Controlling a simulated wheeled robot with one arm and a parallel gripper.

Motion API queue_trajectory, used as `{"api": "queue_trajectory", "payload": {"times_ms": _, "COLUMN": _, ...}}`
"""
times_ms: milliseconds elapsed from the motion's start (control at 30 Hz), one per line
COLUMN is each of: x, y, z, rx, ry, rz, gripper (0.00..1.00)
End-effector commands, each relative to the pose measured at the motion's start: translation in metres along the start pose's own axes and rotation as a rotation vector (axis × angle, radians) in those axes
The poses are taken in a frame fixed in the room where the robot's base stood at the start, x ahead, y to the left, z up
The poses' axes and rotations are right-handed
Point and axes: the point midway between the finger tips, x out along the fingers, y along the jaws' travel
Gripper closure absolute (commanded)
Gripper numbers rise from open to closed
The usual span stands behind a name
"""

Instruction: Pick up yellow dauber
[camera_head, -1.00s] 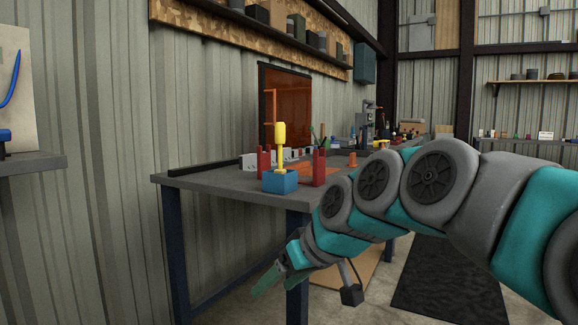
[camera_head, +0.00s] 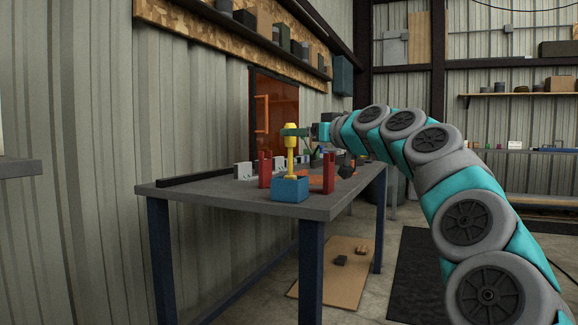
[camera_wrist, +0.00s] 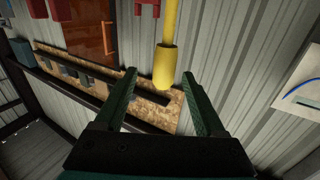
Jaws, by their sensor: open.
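The yellow dauber (camera_head: 291,141) stands upright in a blue block (camera_head: 290,188) at the near corner of the workbench. Its thick yellow end (camera_wrist: 165,68) also shows in the wrist view, ahead of and between my fingers. My gripper (camera_head: 292,132) is level with the upper part of the dauber, reaching in from the right. In the wrist view my gripper (camera_wrist: 160,90) is open, with a finger on either side of the dauber's end and visible gaps. In the head view I cannot tell whether the fingers touch it.
Red uprights (camera_head: 264,169) stand close to the blue block on both sides. The grey workbench (camera_head: 225,197) carries several small items farther back. A corrugated wall (camera_head: 190,90) with a shelf (camera_head: 230,20) runs behind it.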

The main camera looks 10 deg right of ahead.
Motion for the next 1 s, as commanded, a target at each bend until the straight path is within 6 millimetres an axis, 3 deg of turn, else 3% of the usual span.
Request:
{"api": "queue_trajectory", "payload": {"times_ms": 367, "x": 0.022, "y": -0.002, "z": 0.0, "rx": 0.001, "ry": -0.002, "rz": -0.002, "gripper": 0.28}}
{"api": "queue_trajectory", "payload": {"times_ms": 733, "x": 0.059, "y": -0.005, "z": -0.004, "rx": 0.0, "ry": -0.001, "rz": 0.0, "gripper": 0.28}}
{"api": "queue_trajectory", "payload": {"times_ms": 1000, "x": 0.065, "y": -0.006, "z": -0.003, "rx": 0.001, "ry": -0.001, "rz": -0.002, "gripper": 0.28}}
